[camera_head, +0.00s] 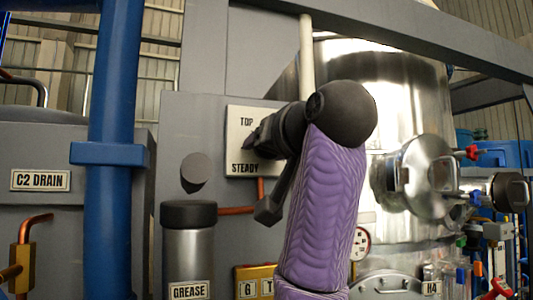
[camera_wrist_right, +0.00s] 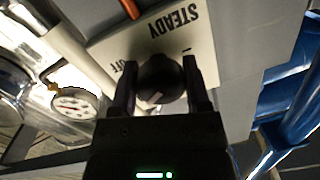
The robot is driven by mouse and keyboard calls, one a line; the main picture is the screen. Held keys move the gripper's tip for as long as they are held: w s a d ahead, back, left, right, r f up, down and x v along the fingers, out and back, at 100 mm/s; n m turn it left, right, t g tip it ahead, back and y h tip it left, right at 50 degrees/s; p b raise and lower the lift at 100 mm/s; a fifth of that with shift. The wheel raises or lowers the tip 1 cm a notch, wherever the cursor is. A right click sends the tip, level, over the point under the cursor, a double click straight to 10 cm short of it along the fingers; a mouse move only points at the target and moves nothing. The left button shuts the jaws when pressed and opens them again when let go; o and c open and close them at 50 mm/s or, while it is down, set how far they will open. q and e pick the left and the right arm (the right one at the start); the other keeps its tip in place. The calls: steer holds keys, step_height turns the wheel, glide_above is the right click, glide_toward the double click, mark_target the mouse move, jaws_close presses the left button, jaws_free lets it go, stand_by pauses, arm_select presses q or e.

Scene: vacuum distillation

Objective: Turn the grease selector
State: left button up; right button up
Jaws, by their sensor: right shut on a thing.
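The grease selector is a dark round knob (camera_wrist_right: 163,80) on a white label plate (camera_head: 237,125). In the head view my right gripper (camera_head: 258,140) covers the knob. In the right wrist view the plate (camera_wrist_right: 207,48) is upside down. There my right gripper (camera_wrist_right: 160,68) has one finger on each side of the knob and is shut on it. A pale mark on the knob points toward the lower left of that view. My left gripper is not in view.
A grease canister (camera_head: 188,250) with a black cap stands below the plate at left. A blue pipe (camera_head: 112,200) rises further left. A steel vessel (camera_head: 395,90) with a round port is behind and right. A gauge (camera_wrist_right: 72,104) shows beside the gripper.

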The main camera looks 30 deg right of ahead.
steer(key=n, duration=0.5)
steer(key=shift+h+b, duration=0.3)
steer(key=shift+b, duration=0.1)
steer(key=shift+r+n, duration=0.1)
steer(key=shift+n, duration=0.3)
steer(key=o, duration=1.3)
steer(key=shift+s, duration=0.1)
